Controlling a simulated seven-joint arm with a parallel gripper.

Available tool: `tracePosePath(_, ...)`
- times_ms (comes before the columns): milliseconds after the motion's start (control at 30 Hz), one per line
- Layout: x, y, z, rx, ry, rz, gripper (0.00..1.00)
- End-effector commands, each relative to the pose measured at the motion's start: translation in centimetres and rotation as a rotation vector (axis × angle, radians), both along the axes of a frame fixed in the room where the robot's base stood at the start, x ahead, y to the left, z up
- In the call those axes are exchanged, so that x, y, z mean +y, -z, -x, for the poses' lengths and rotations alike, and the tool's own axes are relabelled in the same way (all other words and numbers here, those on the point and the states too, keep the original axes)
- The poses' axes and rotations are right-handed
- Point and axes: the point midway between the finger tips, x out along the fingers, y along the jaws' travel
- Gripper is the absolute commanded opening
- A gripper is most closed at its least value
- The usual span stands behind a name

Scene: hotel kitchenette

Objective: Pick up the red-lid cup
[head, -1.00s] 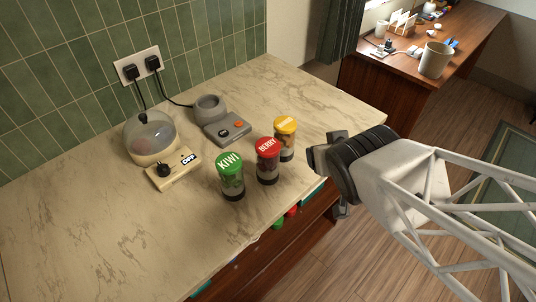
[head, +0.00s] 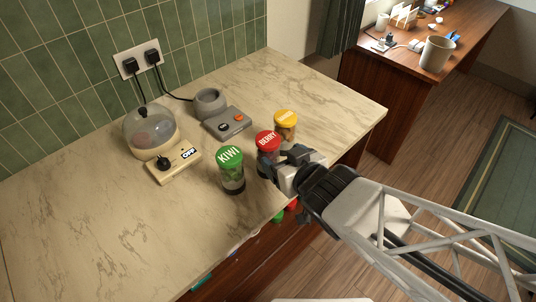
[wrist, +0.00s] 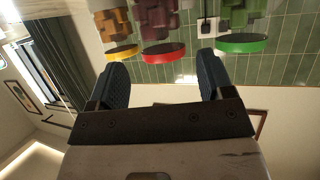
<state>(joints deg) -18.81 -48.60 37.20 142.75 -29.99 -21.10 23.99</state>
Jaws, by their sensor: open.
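The red-lid cup (head: 266,142), marked BERRY, stands upright on the marble counter between two other cups. My gripper (head: 280,160) is open beside it on the counter's front side, with its fingers low over the counter and hiding much of the cup's body. The wrist view is upside down. There the red lid (wrist: 163,48) lies ahead, in line with the gap between my two open dark fingers (wrist: 163,78). I cannot tell whether the fingertips reach around the cup or touch it.
The green-lid KIWI cup (head: 231,172) stands close on the left, and the yellow-lid cup (head: 285,124) close behind on the right. A grey appliance (head: 226,122) and a cream domed machine (head: 151,135) stand further back. The counter's left part is clear.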

Motion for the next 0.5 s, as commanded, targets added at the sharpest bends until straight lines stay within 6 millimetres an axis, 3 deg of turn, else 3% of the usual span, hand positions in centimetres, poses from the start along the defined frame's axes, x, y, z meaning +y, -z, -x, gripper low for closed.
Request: tracePosePath(500,1.2,0.9,-2.1,-0.001,0.001,0.0,0.74)
